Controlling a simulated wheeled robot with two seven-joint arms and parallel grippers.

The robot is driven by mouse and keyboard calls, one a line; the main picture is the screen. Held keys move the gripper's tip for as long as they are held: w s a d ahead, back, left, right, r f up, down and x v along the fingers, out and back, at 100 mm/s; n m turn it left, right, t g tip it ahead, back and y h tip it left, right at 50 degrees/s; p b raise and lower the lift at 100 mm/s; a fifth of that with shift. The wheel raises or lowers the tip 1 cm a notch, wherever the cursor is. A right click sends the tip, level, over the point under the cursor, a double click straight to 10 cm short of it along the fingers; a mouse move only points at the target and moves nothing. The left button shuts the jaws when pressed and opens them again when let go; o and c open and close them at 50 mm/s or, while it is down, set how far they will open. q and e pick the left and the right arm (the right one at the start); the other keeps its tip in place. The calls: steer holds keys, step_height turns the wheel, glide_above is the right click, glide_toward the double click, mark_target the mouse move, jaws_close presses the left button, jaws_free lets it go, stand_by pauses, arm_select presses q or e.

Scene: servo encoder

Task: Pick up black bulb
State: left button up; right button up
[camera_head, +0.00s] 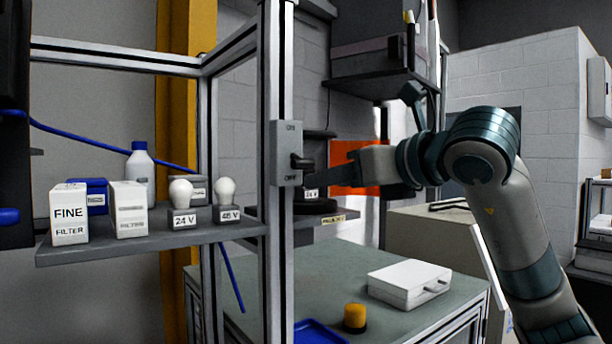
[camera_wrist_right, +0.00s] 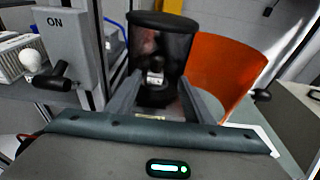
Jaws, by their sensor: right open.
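My right gripper (camera_head: 328,178) reaches in from the right toward the small shelf behind the upright post. In the right wrist view its two fingers (camera_wrist_right: 158,98) are apart, with a dark rounded thing (camera_wrist_right: 152,92), possibly the black bulb, seen between them. In the head view a dark block marked 24 V (camera_head: 312,194) sits on this shelf, partly hidden by the post and gripper; no bulb shows clearly there. My left gripper is out of view.
A switch box (camera_head: 287,152) with a protruding handle is on the post close to the gripper. Two white bulbs (camera_head: 181,191) (camera_head: 225,190) stand on the left shelf. An orange panel (camera_head: 357,178) is behind the gripper. A white case (camera_head: 408,283) lies on the table below.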

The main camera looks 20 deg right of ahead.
mark_target(313, 202)
steer(key=shift+w, duration=0.15)
steer(key=shift+w+a+f+p, duration=0.1)
steer(key=shift+w+a+p, duration=0.45)
steer(key=shift+p, duration=0.3)
steer(key=p+x, duration=0.2)
steer(key=shift+w+a+f, duration=0.1)
steer(key=shift+w+a, duration=0.1)
steer(key=shift+w+a+f, duration=0.2)
steer(key=shift+w+f, duration=0.1)
steer(key=shift+w, duration=0.25)
steer(key=shift+c, duration=0.4)
steer(key=c, duration=1.1)
